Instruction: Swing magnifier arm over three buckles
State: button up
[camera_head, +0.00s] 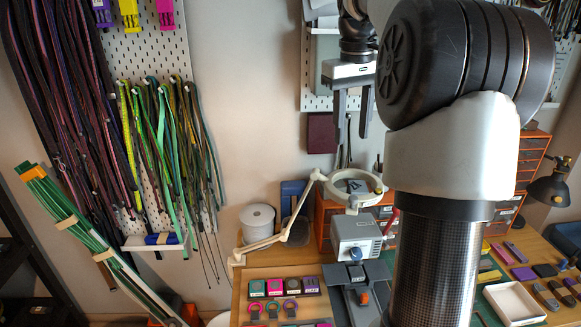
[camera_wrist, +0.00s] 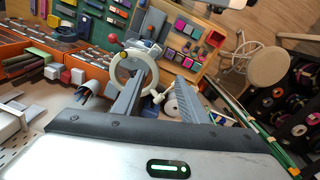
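The magnifier (camera_head: 381,188) is a pale ring head on a jointed beige arm (camera_head: 268,243), whose base end is near the left back edge of the bench. Its ring hangs over the grey boxy machine, to the right of the buckles. Several small coloured ring-like pieces, apparently the buckles (camera_head: 272,309), lie on the wooden board at the front left. My gripper (camera_head: 353,125) is open and empty, fingers down, above and apart from the magnifier head. In the wrist view the ring (camera_wrist: 151,70) is partly hidden behind one finger of my gripper (camera_wrist: 158,85).
A grey machine (camera_head: 357,232) with a red knob stands beneath the ring. A white spool (camera_head: 257,222) stands behind the magnifier arm. Orange drawers (camera_head: 533,150) and a dark lamp (camera_head: 549,190) are on the right. Cords hang at left. The air left of the magnifier is fairly clear.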

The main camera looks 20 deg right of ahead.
aim_at(354, 197)
jog(key=shift+g+y, duration=0.3)
jog(key=shift+y, duration=0.1)
jog(key=d+f, duration=0.1)
jog(key=f, duration=0.5)
jog(key=d+f, duration=0.1)
jog(key=f, duration=0.4)
jog(key=d+f+b, duration=0.1)
jog(key=f, duration=0.5)
jog(key=shift+w+f, duration=0.15)
jog(key=shift+f, duration=0.2)
grip_shut()
